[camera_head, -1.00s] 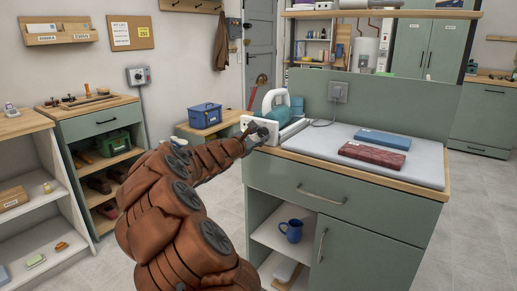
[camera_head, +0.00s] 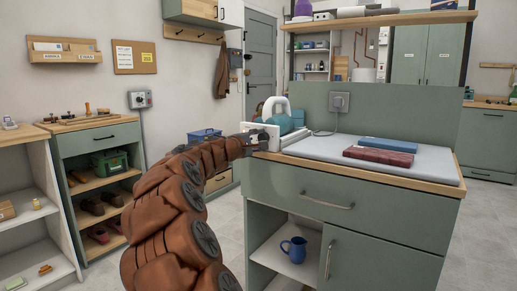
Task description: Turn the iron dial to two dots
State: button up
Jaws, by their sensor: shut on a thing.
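The iron (camera_head: 283,122) is teal with a white handle and stands at the left end of the counter, its white end facing my arm. My gripper (camera_head: 262,139) is at that white end, at the counter's left edge. It is small in the picture and partly hidden by my wrist, and it is shut on the iron dial. The dial and its dot marks are too small and covered to read.
The grey ironing pad (camera_head: 318,146) holds a blue folded towel (camera_head: 388,144) and a dark red one (camera_head: 378,157). A socket (camera_head: 340,101) is on the panel behind. A blue mug (camera_head: 294,249) stands on the shelf below. A blue toolbox (camera_head: 204,135) is partly hidden behind my arm.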

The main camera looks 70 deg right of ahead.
jog(key=shift+m, duration=0.3)
jog(key=o, duration=1.2)
jog(key=shift+c, duration=0.2)
jog(key=shift+a, duration=0.1)
jog(key=v, duration=1.2)
